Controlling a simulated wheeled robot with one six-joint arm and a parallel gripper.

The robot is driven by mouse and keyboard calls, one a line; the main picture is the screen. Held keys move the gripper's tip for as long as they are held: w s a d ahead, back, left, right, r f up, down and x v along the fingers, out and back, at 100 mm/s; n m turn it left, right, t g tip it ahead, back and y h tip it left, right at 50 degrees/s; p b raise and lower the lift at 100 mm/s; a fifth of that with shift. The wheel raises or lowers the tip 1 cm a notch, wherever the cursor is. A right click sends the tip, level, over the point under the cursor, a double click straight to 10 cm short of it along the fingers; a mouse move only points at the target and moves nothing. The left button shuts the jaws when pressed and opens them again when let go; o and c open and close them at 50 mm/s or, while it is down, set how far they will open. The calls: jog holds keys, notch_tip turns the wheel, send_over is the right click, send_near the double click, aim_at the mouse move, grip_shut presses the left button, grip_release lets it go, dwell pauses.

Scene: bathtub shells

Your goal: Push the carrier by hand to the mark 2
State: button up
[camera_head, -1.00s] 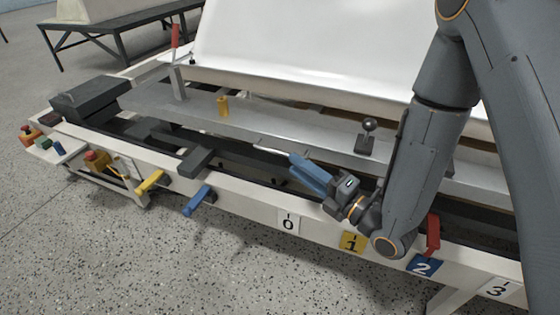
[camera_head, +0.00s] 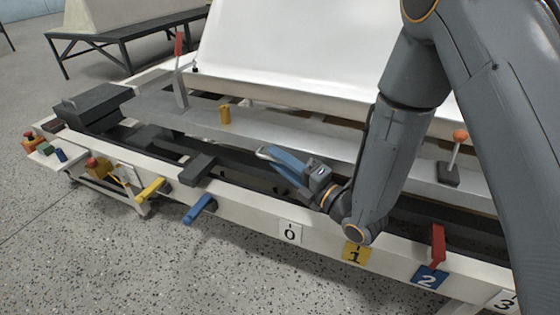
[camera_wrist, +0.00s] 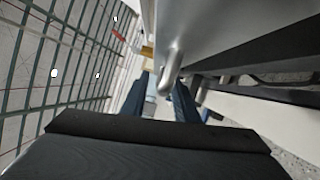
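My gripper (camera_head: 270,155) has long blue fingers and hangs over the dark channel of the white frame, left of mark 1. In the wrist view its fingers (camera_wrist: 168,100) stand apart, with a rounded silver bar end (camera_wrist: 171,68) near or between their tips; I cannot tell if they touch. The blue mark 2 (camera_head: 429,278) is on the frame's front face, below a red upright piece (camera_head: 438,242). White mark 0 (camera_head: 289,232), yellow mark 1 (camera_head: 355,254) and white mark 3 (camera_head: 504,300) share that face. I cannot clearly pick out the carrier.
A yellow handle (camera_head: 151,189) and a blue handle (camera_head: 200,207) jut from the front. Floor in front is clear.

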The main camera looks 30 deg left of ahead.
grip_shut()
jog(key=shift+d, duration=0.1)
jog(key=shift+d, duration=0.7)
jog(key=shift+o, duration=0.4)
grip_release()
jog(key=shift+a, duration=0.15)
jog(key=p+v, duration=0.1)
jog(key=v, duration=0.6)
jog(key=shift+d, duration=0.4)
jog(key=shift+s, duration=0.1)
